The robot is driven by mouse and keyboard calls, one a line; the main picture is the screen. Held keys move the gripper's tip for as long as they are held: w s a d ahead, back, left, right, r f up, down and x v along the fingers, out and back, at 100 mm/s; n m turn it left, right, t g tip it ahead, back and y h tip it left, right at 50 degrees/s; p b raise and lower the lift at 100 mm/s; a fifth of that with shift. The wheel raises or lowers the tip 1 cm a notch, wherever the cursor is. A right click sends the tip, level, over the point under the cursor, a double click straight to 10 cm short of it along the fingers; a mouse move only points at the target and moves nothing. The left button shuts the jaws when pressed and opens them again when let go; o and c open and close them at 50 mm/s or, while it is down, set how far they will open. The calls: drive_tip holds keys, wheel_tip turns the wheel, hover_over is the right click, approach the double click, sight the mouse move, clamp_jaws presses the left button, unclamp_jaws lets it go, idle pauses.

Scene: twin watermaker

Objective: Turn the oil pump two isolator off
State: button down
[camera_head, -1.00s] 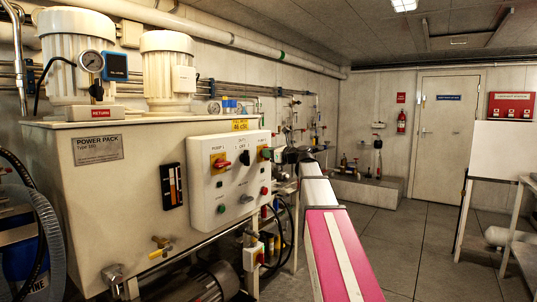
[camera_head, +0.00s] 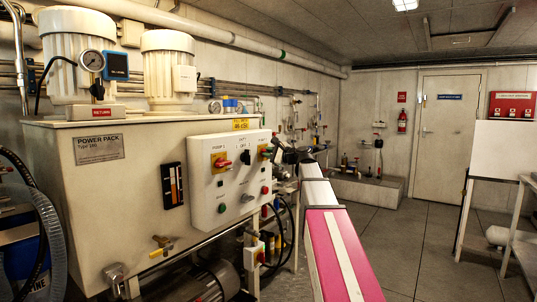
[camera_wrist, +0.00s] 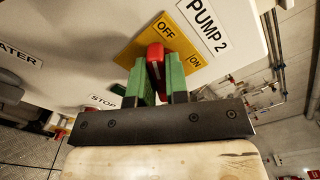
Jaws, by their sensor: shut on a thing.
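The pump two isolator has a red handle (camera_wrist: 155,62) on a yellow plate (camera_wrist: 178,40) marked OFF and ON, beside a PUMP 2 label (camera_wrist: 207,22). In the wrist view my gripper (camera_wrist: 157,85) has its two green fingers shut on the handle, one on each side. The handle stands almost upright in that view; I cannot tell exactly which mark it points to. In the head view my gripper (camera_head: 268,152) is at the right edge of the white control box (camera_head: 232,207), and its fingers largely hide the isolator.
The pump one isolator (camera_head: 220,161) is to the left on the same box. A STOP label (camera_wrist: 103,101) lies near the fingers. Pipes and hoses run behind the box.

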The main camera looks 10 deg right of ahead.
drive_tip(key=n, duration=0.6)
drive_tip(key=shift+f, duration=0.2)
drive_tip(key=shift+s+n, duration=0.1)
drive_tip(key=shift+n, duration=0.2)
drive_tip(key=c, duration=1.1)
unclamp_jaws()
drive_tip(key=shift+a, duration=0.1)
drive_tip(key=v, duration=1)
drive_tip(key=shift+s+d, duration=0.25)
drive_tip(key=shift+d, duration=0.05)
